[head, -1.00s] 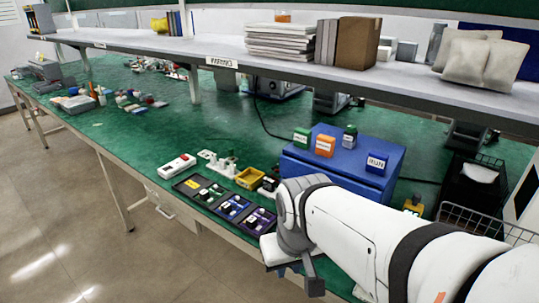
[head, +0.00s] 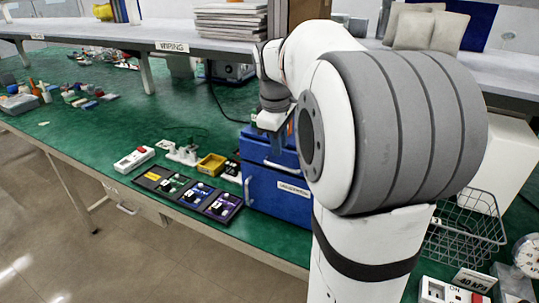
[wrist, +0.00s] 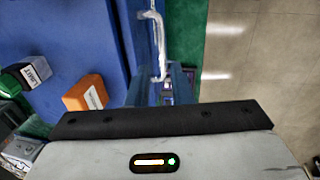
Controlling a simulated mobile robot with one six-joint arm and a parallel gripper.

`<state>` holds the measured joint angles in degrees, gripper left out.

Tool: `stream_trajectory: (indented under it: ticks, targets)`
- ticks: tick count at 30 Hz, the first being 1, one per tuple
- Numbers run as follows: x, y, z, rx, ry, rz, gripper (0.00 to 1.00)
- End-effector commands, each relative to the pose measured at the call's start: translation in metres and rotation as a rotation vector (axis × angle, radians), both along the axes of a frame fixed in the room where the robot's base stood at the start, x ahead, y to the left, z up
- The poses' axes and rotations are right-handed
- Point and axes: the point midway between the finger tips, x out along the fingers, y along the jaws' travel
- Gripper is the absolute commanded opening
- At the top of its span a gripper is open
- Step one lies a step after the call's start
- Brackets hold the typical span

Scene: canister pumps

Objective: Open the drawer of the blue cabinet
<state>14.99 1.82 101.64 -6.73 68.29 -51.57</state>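The blue cabinet (head: 270,190) stands on the green bench, partly hidden behind my arm. A light drawer handle (head: 279,165) runs across its upper front, and the drawer looks shut. The handle (wrist: 158,40) also shows in the wrist view, running down the blue front toward my fingers.
A yellow bin (head: 211,164) and dark trays (head: 187,190) lie left of the cabinet. A wire basket (head: 465,230) is at the right. A shelf (head: 150,38) runs overhead behind.

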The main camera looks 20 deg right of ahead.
Motion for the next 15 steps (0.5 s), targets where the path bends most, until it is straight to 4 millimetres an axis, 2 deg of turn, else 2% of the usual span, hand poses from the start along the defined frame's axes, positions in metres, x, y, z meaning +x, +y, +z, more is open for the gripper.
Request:
stream_trajectory:
  ticks: [1,7,15]
  targets:
    - [0.000,-0.001,-0.010,0.001,0.005,-0.001,0.20]
    - [0.004,-0.005,-0.041,0.002,0.003,0.000,0.20]
    - [0.006,-0.007,-0.060,0.001,-0.001,0.000,0.20]
